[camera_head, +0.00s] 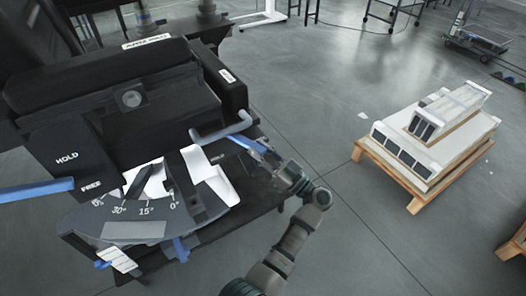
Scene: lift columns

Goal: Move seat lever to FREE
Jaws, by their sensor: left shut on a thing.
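A black seat-like unit (115,78) fills the left side. Its left panel (68,158) reads HOLD above and FREE below. A blue bar (35,191) comes in from the left edge and ends beside FREE. On the right, a bent grey handle (222,133) sticks out, with a blue bar (243,143) just below it. My left gripper (264,154) is at the outer end of this blue bar and is shut on it. The fingertips are small, so the exact contact is hard to see. My right gripper is not in view.
A grey angle plate (145,229) marked 0° to 30° and more is at the unit's front, with white sheets (205,172) above it. A wooden pallet (418,180) with boxed panels stands on the right.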

